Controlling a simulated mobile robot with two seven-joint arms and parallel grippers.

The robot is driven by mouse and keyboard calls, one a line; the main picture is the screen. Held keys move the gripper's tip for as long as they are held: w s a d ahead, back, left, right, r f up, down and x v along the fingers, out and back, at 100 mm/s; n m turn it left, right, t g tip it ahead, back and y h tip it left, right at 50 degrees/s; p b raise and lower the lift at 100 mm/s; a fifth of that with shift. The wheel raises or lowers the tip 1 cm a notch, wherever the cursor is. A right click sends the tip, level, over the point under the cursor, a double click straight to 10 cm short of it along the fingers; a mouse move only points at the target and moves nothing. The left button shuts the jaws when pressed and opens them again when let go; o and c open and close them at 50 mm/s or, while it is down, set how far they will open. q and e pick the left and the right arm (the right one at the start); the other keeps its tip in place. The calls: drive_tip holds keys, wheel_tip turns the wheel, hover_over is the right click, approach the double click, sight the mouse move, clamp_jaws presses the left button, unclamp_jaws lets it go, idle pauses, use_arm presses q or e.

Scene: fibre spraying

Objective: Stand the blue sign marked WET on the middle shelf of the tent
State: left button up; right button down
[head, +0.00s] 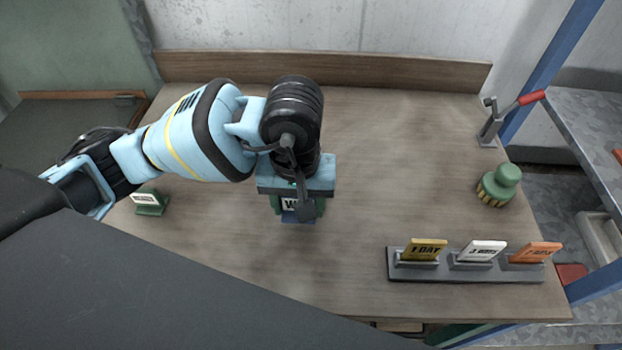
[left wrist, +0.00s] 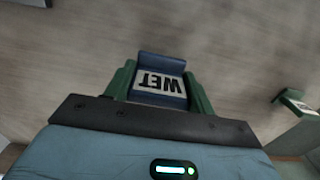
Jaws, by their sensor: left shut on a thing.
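The blue sign marked WET (left wrist: 160,82) is between the green fingers of my left gripper (left wrist: 160,92) in the left wrist view. Its white label reads upside down there. In the head view the sign (head: 297,217) shows only partly below my left gripper (head: 298,206), which is shut on it over the middle of the wooden table. I cannot tell whether the sign touches the table. My right gripper is in neither view. No tent or shelf can be made out.
A green sign (head: 150,202) stands at the table's left. A grey rack (head: 465,275) at the front right holds yellow, white and orange signs. A green brush (head: 498,186) and a red-handled clamp (head: 510,115) are at the right.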

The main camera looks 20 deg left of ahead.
use_arm(q)
drive_tip(key=w, duration=0.8)
drive_tip(key=shift+a+f, duration=0.25)
drive_tip(key=shift+f, duration=0.1)
drive_tip(key=shift+f+p, duration=0.4)
drive_tip(key=shift+f, duration=1.35)
drive_tip(key=shift+f, duration=0.2)
drive_tip(key=o, duration=1)
wheel_tip(320, 180, up, 12)
drive_tip(key=shift+f, duration=0.1)
drive_tip(key=shift+o, duration=0.3)
drive_tip(key=shift+r, duration=0.3)
